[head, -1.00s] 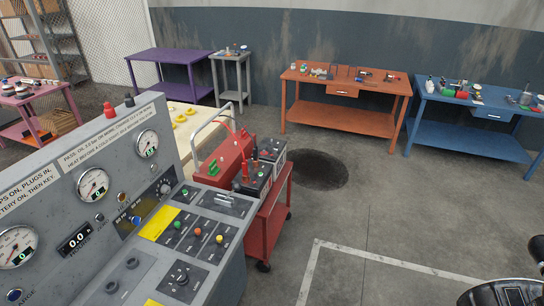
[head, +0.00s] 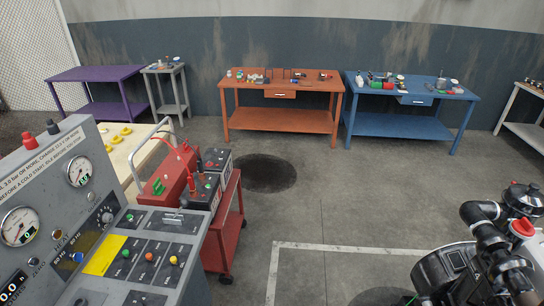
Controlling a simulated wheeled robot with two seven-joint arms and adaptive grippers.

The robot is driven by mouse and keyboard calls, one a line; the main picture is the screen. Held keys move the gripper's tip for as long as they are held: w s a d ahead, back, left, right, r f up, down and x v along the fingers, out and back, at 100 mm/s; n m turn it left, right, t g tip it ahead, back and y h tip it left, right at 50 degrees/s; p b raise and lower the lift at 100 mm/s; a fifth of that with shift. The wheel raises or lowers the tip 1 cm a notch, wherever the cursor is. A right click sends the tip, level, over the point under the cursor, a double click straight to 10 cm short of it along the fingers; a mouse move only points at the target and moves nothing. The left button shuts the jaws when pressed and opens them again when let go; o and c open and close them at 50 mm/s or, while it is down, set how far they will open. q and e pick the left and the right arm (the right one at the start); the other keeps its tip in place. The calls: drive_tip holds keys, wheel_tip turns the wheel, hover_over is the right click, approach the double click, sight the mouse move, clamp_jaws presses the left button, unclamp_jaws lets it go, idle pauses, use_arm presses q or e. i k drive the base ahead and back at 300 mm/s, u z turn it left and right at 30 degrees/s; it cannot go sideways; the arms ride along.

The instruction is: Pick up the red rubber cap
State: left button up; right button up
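A small red rounded piece (head: 522,227) shows at the right edge, on or beside a dark machine with black pipes (head: 484,211). It looks like a cap, but I cannot tell whether it is the red rubber cap. A red knob (head: 29,140) also stands on top of the grey control panel (head: 110,150), beside a black one. Neither of my grippers can be made out in the head view.
A red cart (head: 228,220) with batteries stands beside the panel. An orange bench (head: 281,120), a blue bench (head: 400,125) and a purple table (head: 97,75) line the back wall, the benches carrying small items. The middle floor (head: 330,200) is clear.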

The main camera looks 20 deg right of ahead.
sight(31, 144)
drive_tip(key=z, duration=1.05)
drive_tip(key=i, duration=2)
drive_tip(key=u, duration=0.2)
drive_tip(key=k, duration=0.65)
drive_tip(key=u, duration=0.85)
drive_tip(key=i, duration=0.5)
drive_tip(key=z, duration=0.05)
